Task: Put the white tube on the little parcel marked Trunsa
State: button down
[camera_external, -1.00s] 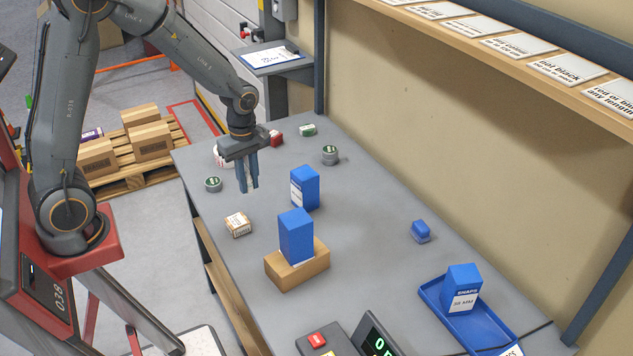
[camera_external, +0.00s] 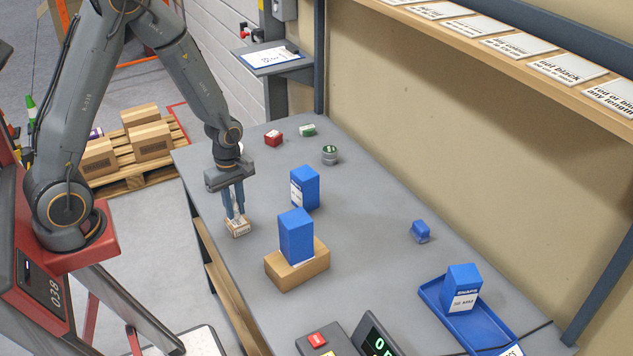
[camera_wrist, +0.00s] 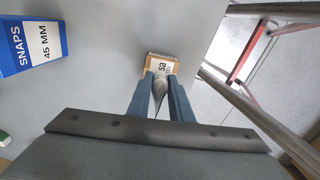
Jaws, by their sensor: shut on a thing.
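The little parcel (camera_external: 238,229) is a small brown box with a white label on the left part of the table. In the wrist view the parcel (camera_wrist: 159,65) shows only the end of its label, "sa"; my fingers hide the rest. My gripper (camera_external: 235,215) points down right over the parcel.
A tall blue box (camera_external: 296,236) stands on a brown block (camera_external: 298,268) right of the parcel. Another blue box (camera_external: 305,187) stands behind. A red item (camera_external: 273,138), a green box (camera_external: 307,130) and a grey tin (camera_external: 329,155) lie farther back. The table's left edge is close.

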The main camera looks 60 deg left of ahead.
jog(key=shift+f, duration=0.6)
jog(key=shift+f, duration=0.1)
jog(key=c, duration=1.6)
grip_release()
notch_tip(320, 180, up, 12)
jog(key=shift+r+b, duration=0.1)
jog(key=shift+b, duration=0.9)
jog(key=s+d+m, duration=0.2)
jog(key=d+m, duration=0.1)
jog(key=m, duration=0.3)
jog(key=s+d+f+m, duration=0.1)
jog(key=s+d+m, duration=0.1)
jog(key=m, duration=0.5)
jog(key=s+d+f+m+t, duration=0.1)
jog(key=s+d+m, duration=0.1)
jog(key=d+m, duration=0.2)
jog(key=shift+m, duration=1.4)
